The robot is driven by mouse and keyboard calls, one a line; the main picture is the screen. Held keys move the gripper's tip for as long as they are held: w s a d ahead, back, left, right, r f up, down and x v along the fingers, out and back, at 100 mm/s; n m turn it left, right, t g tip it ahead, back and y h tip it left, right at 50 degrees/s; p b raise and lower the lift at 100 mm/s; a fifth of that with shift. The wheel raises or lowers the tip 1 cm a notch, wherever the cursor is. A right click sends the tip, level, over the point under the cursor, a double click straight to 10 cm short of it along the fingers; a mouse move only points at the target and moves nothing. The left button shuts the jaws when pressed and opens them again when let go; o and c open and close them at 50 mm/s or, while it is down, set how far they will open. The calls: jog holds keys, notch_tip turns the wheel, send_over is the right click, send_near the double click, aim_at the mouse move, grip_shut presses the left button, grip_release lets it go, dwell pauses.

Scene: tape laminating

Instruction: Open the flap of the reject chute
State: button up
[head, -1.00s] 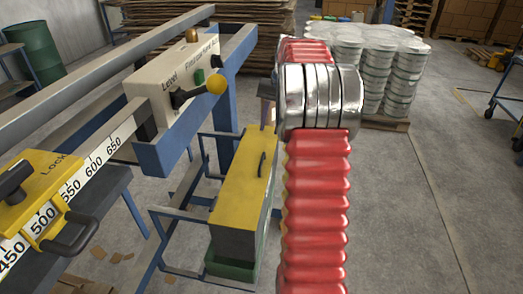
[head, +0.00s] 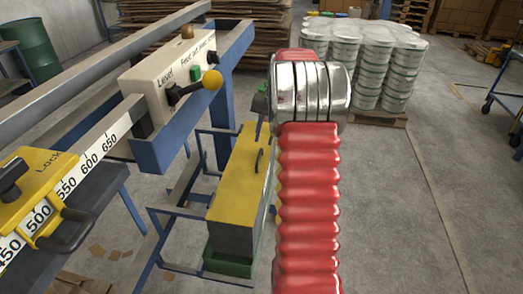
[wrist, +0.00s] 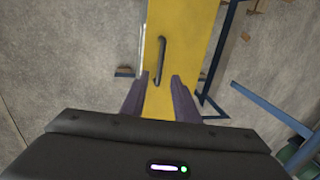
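The reject chute's flap (head: 238,182) is a yellow panel with a dark bar handle, on top of a grey box left of my red arm in the head view. The flap lies closed on the box. In the wrist view the yellow flap (wrist: 182,60) runs up the middle, and its dark handle (wrist: 161,60) stands upright in the picture. My gripper (wrist: 159,78) is open, its two dark fingers apart, with the handle just beyond and between the tips. I see no contact. In the head view my arm hides most of the gripper.
A blue frame (head: 163,151) carries a control box with a yellow-knobbed lever (head: 211,78) left of the chute. A green tray (head: 230,262) sits under the chute. Stacked white pails (head: 345,60) stand behind.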

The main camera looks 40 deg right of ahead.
aim_at(260, 155)
jog(key=f, duration=0.4)
jog(key=w+f, duration=0.1)
jog(key=f, duration=0.1)
jog(key=shift+a+f, duration=0.35)
jog(key=shift+a, duration=0.05)
grip_shut()
dwell(0.4)
